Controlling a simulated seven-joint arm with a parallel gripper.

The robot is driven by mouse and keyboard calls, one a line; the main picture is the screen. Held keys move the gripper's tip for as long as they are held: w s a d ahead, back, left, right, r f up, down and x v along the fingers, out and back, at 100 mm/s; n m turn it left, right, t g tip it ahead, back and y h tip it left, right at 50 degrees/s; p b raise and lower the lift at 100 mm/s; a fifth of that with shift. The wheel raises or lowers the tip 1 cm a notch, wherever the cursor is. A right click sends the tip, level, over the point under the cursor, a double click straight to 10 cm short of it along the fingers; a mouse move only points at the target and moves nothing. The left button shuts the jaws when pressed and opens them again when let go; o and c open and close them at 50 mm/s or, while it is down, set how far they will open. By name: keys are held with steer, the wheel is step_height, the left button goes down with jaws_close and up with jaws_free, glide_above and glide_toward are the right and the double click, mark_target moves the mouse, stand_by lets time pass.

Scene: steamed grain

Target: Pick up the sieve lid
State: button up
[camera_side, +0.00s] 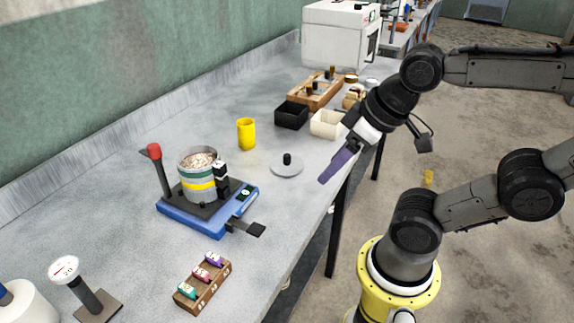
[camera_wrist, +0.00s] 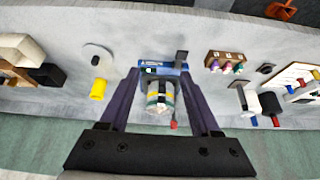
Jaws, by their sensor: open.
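The sieve lid (camera_side: 287,169) is a flat grey disc with a black knob, lying on the grey bench near its front edge. In the wrist view the lid (camera_wrist: 98,52) is at the upper left, outside the fingers. My gripper (camera_side: 323,181) has purple fingers and hangs over the front edge of the bench, to the right of the lid and apart from it. In the wrist view my gripper (camera_wrist: 162,75) is open, with nothing held between the fingers. The grain-filled sieve stack (camera_side: 199,178) stands on a blue device; it appears between the fingers in the wrist view.
A yellow cup (camera_side: 246,134) stands behind the lid. A black bin (camera_side: 291,115) and a cream bin (camera_side: 327,124) are farther back. The blue device (camera_side: 230,212) has a red-topped post. A wooden rack of small vials (camera_side: 204,286) is nearer. Bench around the lid is clear.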

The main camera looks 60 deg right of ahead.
steer(key=w+d+r+m, duration=0.2)
steer(key=w+r+m, duration=0.45)
steer(key=m, duration=0.35)
steer(key=m+g, duration=0.6)
steer(key=m, duration=0.5)
glide_above(287, 155)
step_height(287, 155, down, 11)
steer(key=f, duration=0.7)
steer(key=shift+a, duration=0.2)
steer(key=shift+d+f, duration=0.1)
steer(key=shift+f, duration=3.2)
